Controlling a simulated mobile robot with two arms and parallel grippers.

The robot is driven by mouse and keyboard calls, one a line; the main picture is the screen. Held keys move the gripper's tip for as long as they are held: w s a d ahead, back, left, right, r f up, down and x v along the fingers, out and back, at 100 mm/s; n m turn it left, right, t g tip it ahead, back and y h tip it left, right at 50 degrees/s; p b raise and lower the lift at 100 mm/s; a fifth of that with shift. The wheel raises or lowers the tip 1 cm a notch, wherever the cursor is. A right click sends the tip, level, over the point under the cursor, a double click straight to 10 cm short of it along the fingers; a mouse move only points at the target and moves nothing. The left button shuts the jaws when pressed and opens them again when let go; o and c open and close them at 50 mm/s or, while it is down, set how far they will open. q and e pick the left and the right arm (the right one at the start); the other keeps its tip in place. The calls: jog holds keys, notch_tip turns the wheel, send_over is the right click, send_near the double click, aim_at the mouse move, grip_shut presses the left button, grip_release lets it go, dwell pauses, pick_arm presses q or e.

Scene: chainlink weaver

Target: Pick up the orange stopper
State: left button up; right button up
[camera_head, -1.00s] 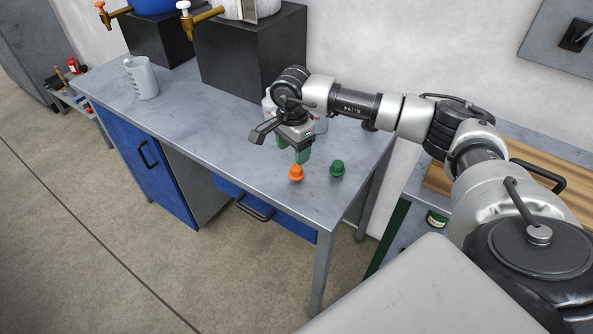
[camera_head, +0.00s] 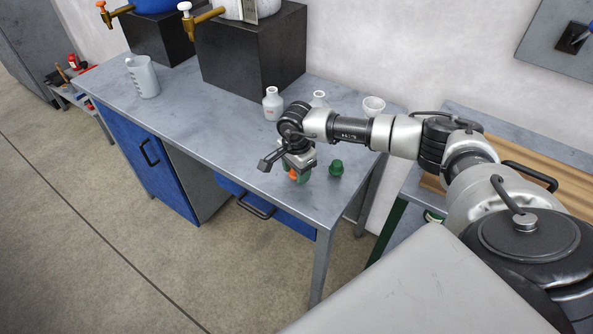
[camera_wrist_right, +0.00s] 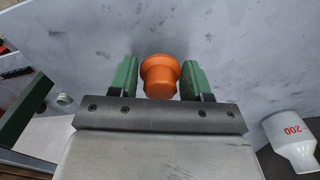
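The orange stopper (camera_head: 293,174) is on the grey table near its front right corner, partly hidden by my right gripper (camera_head: 297,177). In the right wrist view the orange stopper (camera_wrist_right: 160,76) lies between the two green fingers of my right gripper (camera_wrist_right: 160,78). A narrow gap shows beside the stopper on the right, and the left finger is very close to it, so the fingers are open around it. My left gripper is in neither view.
A green stopper (camera_head: 336,167) stands just right of the gripper. White bottles (camera_head: 272,104) and a small white cup (camera_head: 374,106) stand along the back edge. A measuring jug (camera_head: 143,77) and black blocks (camera_head: 250,62) are farther left. The table's middle (camera_head: 200,125) is clear.

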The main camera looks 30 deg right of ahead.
jog(key=c, duration=0.5)
jog(key=shift+r, duration=0.5)
notch_tip(320, 180, up, 3)
jog(key=shift+w+f+b, duration=0.1)
jog(key=shift+f+b, duration=0.05)
jog(key=shift+b, duration=0.6)
jog(key=s+d+r, duration=0.2)
jog(key=s, duration=0.1)
jog(key=s+d+r+b, duration=0.1)
jog(key=s+r, duration=0.2)
jog(key=s, duration=0.1)
jog(key=s+d+r+b, duration=0.1)
jog(key=s+d+r, duration=0.1)
jog(key=s, duration=0.1)
jog(key=shift+s+d+r, duration=0.2)
jog(key=shift+s+d, duration=0.05)
jog(key=shift+d, duration=0.05)
